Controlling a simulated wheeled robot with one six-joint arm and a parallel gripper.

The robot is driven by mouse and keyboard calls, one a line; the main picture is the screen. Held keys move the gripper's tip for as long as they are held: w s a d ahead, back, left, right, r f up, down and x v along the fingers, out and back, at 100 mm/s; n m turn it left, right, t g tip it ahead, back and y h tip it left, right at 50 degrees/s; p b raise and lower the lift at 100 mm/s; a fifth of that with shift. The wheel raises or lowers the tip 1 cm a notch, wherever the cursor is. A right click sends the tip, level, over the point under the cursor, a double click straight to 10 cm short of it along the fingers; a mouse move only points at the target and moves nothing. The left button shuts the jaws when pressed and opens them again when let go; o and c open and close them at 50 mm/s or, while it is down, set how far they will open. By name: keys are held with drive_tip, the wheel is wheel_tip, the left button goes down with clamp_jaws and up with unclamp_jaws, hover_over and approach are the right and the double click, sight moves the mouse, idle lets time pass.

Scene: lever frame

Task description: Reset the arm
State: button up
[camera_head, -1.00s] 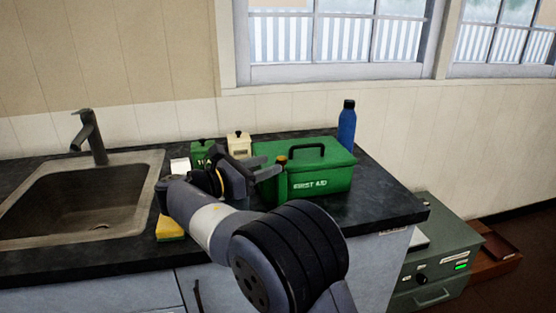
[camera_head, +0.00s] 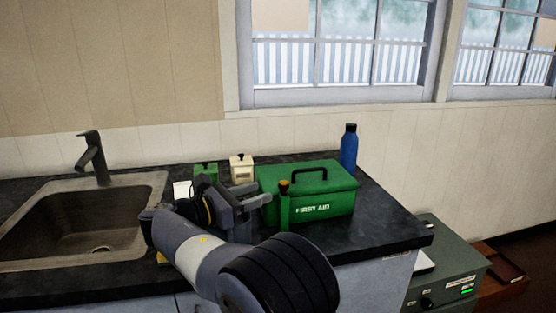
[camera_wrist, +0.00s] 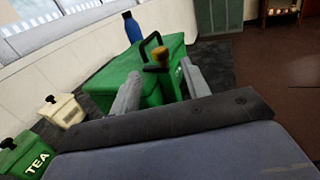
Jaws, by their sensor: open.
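My gripper (camera_head: 265,203) is over the dark counter, in front of the green first aid box (camera_head: 330,200). In the wrist view my gripper (camera_wrist: 160,80) is open, with its two grey fingers apart. A slim green object with an orange-yellow top (camera_head: 284,205) stands upright in front of the box; in the wrist view its top (camera_wrist: 161,57) shows between the fingers. I cannot tell whether a finger touches it. My arm reaches in from the bottom of the head view and is bent toward the counter.
A blue bottle (camera_head: 349,147) stands behind the box. A green tea canister (camera_wrist: 27,158) and a cream canister (camera_head: 242,168) stand behind my gripper. A sink (camera_head: 85,225) with a tap is at left. A grey-green device (camera_head: 452,268) sits below the counter's right end.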

sight(282, 188)
drive_tip(key=b+x, duration=0.1)
drive_tip(key=x, duration=0.7)
drive_tip(key=shift+w+d, duration=0.25)
drive_tip(key=shift+d, duration=0.1)
drive_tip(key=shift+f, duration=0.1)
drive_tip(key=shift+a, duration=0.1)
drive_tip(key=shift+s+r, duration=0.1)
drive_tip(key=shift+r, duration=0.1)
drive_tip(key=p+v, duration=0.2)
drive_tip(key=v, duration=0.9)
drive_tip(key=x, duration=0.3)
drive_tip(key=b+x, duration=0.1)
drive_tip(key=x, duration=0.3)
drive_tip(key=b+x, duration=0.1)
drive_tip(key=x, duration=0.3)
drive_tip(key=shift+f, duration=0.3)
drive_tip(key=b, duration=0.2)
drive_tip(key=shift+n+t+y+b, duration=0.3)
drive_tip(key=shift+t, duration=0.1)
drive_tip(key=shift+n+t+y+b, duration=0.3)
drive_tip(key=shift+t+b, duration=0.1)
drive_tip(key=shift+b, duration=0.4)
drive_tip(key=n+t+y+b, duration=0.3)
drive_tip(key=y+b, duration=0.1)
drive_tip(key=b, duration=0.5)
drive_tip(key=shift+f+n+y, duration=0.1)
drive_tip(key=shift+n+y, duration=0.2)
